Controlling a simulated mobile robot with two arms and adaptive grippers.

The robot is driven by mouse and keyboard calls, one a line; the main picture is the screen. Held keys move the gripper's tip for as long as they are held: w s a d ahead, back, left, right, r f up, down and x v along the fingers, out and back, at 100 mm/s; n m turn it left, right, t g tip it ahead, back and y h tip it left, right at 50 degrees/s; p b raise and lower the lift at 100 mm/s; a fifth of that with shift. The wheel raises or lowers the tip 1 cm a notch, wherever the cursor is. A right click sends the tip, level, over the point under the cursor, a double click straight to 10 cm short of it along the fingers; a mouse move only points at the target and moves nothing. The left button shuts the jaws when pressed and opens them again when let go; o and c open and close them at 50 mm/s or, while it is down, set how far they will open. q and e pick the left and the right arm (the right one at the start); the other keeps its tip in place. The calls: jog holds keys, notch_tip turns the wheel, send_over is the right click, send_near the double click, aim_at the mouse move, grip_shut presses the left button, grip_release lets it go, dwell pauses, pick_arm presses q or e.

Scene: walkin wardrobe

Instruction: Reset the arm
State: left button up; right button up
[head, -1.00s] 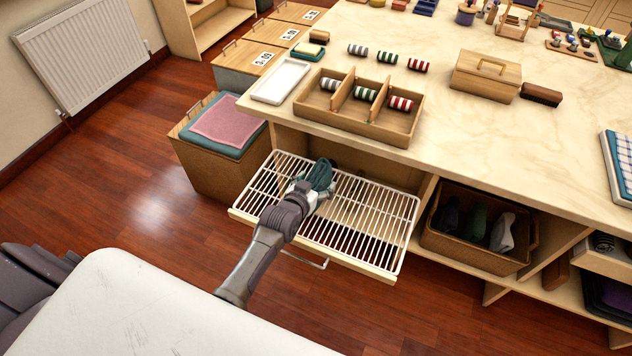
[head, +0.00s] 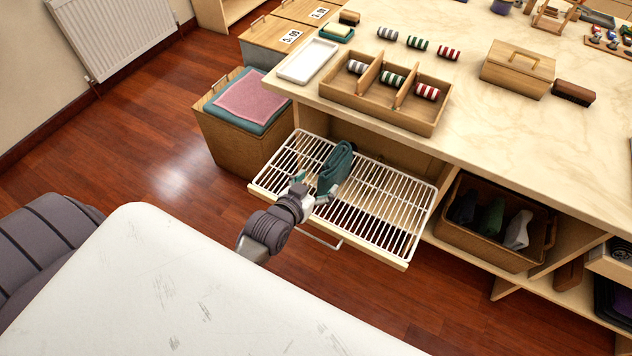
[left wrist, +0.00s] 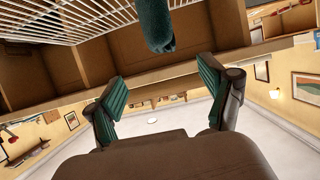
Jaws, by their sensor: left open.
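My left gripper (head: 317,190) is open and empty at the front part of the pulled-out wire rack (head: 390,222). A rolled dark green cloth (head: 336,166) lies on the rack just beyond the fingers. In the left wrist view the two green-padded fingers (left wrist: 165,95) are spread wide, with nothing between them. The end of the green cloth (left wrist: 154,28) shows at the top there, apart from the fingers. My right gripper is not in view.
A wooden three-part tray (head: 425,120) with striped rolls stands on the counter (head: 455,125) above the rack. A box with folded cloths (head: 228,140) stands left of the rack. A basket (head: 478,236) sits in the shelf to the right. Floor in front is clear.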

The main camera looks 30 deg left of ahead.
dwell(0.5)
pick_arm(q)
jog(key=s+d+r+m+g, duration=0.1)
jog(key=s+g, duration=0.4)
jog(key=s, duration=0.6)
jog(key=s+d+r+m+g, duration=0.15)
jog(key=s+g, duration=0.35)
jog(key=s, duration=0.6)
notch_tip(320, 180, down, 26)
jog(key=s+g, duration=0.1)
jog(key=s+a+f+g, duration=0.1)
jog(key=s+a+f, duration=0.2)
jog(key=s+f, duration=1.3)
jog(key=shift+s, duration=0.55)
